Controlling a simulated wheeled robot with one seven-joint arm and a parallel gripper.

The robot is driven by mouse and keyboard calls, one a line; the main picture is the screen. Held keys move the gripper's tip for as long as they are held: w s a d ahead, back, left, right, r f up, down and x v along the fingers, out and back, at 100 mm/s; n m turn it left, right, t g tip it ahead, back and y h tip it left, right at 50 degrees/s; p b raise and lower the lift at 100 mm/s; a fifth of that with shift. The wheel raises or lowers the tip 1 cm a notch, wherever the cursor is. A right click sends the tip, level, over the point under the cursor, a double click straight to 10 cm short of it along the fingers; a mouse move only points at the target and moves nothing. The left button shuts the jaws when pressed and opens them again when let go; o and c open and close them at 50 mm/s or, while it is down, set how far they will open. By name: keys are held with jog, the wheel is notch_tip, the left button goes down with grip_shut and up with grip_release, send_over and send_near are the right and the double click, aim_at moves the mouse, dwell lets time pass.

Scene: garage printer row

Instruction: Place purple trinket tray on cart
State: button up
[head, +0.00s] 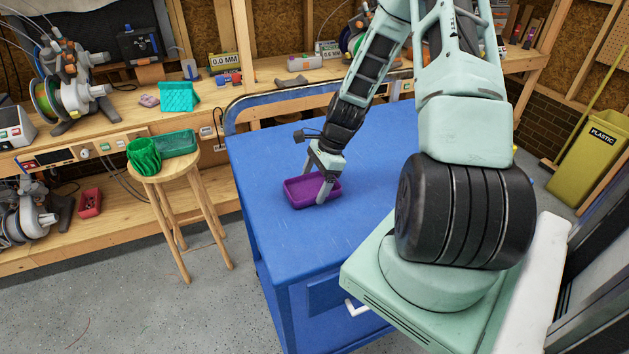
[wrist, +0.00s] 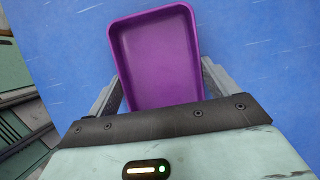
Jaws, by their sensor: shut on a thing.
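The purple trinket tray (head: 300,191) is a shallow rectangular dish at the blue cart top's middle left. It sits upright on the blue cart (head: 250,160) or just above it; I cannot tell if it touches. My gripper (head: 325,184) reaches down at the tray's right end, its fingers on the tray. In the wrist view the purple tray (wrist: 155,55) lies between the two fingers (wrist: 160,92), one along each long side, against the blue surface (wrist: 260,60). The tray is empty. Its near end is hidden by my gripper's body.
A wooden stool (head: 183,169) left of the cart holds a green pot (head: 144,157) and a green tray (head: 176,143). A workbench (head: 120,120) with printers and spools runs behind. The cart's metal rail (head: 290,92) edges its back. The cart top around the tray is clear.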

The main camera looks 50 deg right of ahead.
jog(key=shift+f, duration=0.15)
jog(key=o, duration=0.8)
jog(key=shift+o, duration=0.2)
